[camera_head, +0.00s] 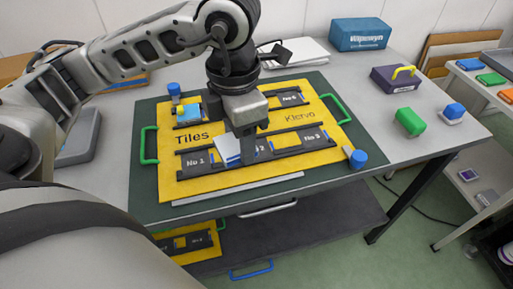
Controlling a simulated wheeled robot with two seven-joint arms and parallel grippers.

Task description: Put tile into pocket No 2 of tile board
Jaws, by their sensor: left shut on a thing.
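The tile board (168,180) is a yellow panel on a dark green mat, marked "Tiles" and "Klervo". Its front row has dark pockets marked No 1 (196,161) and No 3 (312,138). Between them is pocket No 2 (266,149), partly hidden by my gripper, with only the "2" showing. My left gripper (247,150) points down over this pocket and is shut on a white and light-blue tile (227,149). The tile is tilted at the pocket's left part; I cannot tell whether it touches the bottom. My right gripper is not in view.
A green block (410,122), a purple box (396,79) and a blue box (360,35) stand to the right.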

